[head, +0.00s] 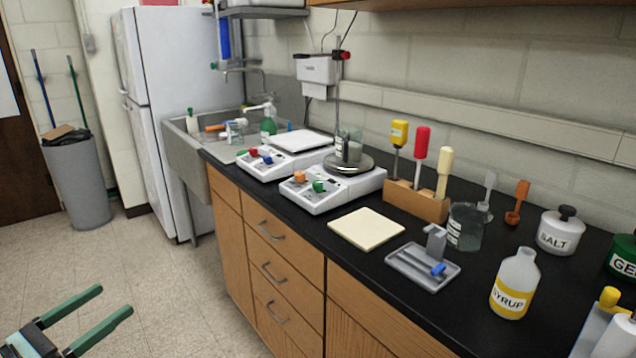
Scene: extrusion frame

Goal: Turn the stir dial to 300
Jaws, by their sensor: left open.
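A white stirrer unit (334,187) stands on the black counter with an orange dial (299,177) and a green dial (319,186) on its front. A beaker (348,147) stands on its round plate. A second white unit (284,153) behind it to the left has a red dial (253,152) and a blue dial (268,160). The dial labels and settings are too small to read, so I cannot tell which is the stir dial. My left gripper (115,300) is open and empty over the floor at the lower left, well away from the counter. My right gripper is out of view.
A beige pad (366,229), grey tray (423,268), wooden tool block (416,201), glass beaker (465,228) and syrup bottle (514,285) stand on the counter to the right. A stand rod (337,85) rises behind the unit. The floor (165,285) left of the drawers is clear.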

